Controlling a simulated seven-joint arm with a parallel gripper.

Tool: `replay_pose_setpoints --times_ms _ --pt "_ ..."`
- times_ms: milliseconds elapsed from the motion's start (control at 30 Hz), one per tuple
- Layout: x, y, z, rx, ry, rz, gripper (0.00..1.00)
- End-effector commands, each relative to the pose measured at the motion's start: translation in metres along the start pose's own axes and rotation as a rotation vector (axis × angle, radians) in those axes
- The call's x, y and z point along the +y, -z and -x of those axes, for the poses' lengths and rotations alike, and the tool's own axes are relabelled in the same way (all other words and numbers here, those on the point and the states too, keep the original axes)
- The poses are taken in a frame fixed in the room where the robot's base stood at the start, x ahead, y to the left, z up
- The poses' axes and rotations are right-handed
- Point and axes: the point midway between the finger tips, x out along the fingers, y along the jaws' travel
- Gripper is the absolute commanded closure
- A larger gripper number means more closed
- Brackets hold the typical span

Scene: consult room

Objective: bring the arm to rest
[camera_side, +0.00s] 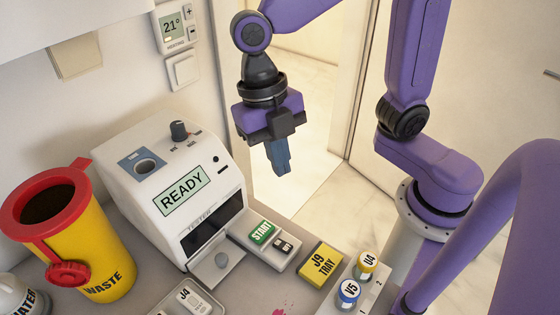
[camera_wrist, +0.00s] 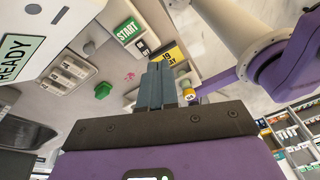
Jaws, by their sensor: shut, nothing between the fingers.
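My gripper (camera_side: 281,160) hangs from the purple arm in the side view, pointing down above the right side of the tester. Its blue-grey fingers are together with nothing between them. In the wrist view the shut fingers (camera_wrist: 157,84) reach up from the dark gripper body. The gripper is apart from everything on the counter below.
A white tester (camera_side: 160,170) reads READY, with a green START button (camera_side: 262,232) beside it. A yellow waste bin (camera_side: 92,245) stands left. Space around the gripper is clear.

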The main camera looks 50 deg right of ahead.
Motion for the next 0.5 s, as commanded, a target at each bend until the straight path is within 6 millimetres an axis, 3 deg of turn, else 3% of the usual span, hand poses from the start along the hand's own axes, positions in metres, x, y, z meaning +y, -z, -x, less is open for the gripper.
replay_pose_setpoints --times_ms 500 --pt "-0.098 0.001 -0.029 -0.09 -0.121 -0.947 1.0"
